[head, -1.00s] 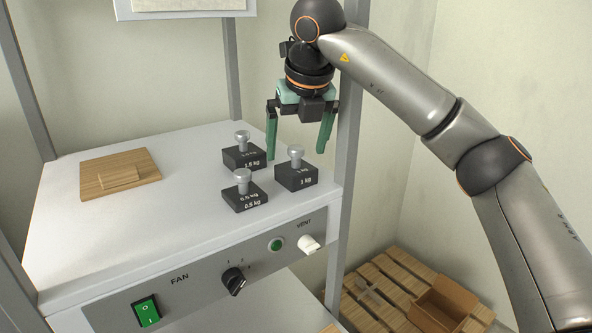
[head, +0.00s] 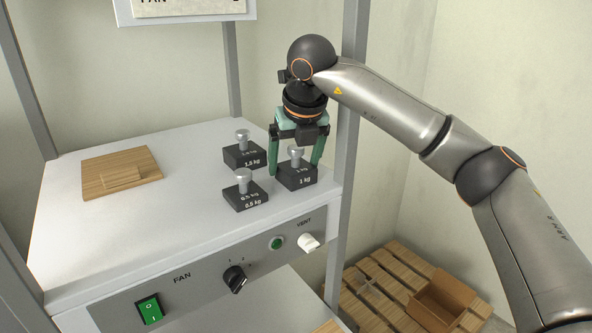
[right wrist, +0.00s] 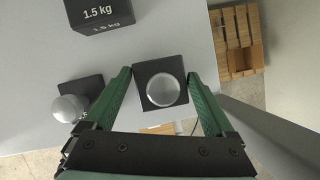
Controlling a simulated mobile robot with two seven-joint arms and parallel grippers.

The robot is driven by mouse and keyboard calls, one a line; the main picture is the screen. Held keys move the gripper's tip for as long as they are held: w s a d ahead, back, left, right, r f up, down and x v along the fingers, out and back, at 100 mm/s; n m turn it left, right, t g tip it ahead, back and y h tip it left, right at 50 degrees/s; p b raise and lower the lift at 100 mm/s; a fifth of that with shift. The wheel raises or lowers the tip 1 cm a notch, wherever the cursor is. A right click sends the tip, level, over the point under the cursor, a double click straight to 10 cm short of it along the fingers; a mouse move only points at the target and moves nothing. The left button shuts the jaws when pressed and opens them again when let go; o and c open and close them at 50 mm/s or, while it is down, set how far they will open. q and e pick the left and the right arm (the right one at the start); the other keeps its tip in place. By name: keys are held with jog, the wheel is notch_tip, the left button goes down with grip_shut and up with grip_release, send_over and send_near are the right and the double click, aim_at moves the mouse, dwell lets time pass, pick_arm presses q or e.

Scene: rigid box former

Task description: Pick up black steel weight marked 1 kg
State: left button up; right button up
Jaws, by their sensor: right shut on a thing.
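The black steel weight marked 1 kg (head: 297,177) stands upright on the white top of the machine, near its right front corner. It has a silver knob, which shows from above in the right wrist view (right wrist: 162,90). My right gripper (head: 294,170) reaches down over it with its green fingers on either side of the block, shut on it. In the right wrist view the weight sits between the green fingers (right wrist: 158,88). The weight still rests on the surface. My left gripper is not in view.
A 1.5 kg weight (head: 244,157) stands behind and left, and a 0.5 kg weight (head: 245,195) stands close to the left finger. A wooden board (head: 121,172) lies at the left. The front panel has a green switch (head: 149,309) and knobs. A post (head: 347,150) rises close at the right.

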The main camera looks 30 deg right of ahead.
grip_shut()
jog(key=shift+r, duration=0.15)
dwell(0.4)
jog(key=shift+r, duration=0.1)
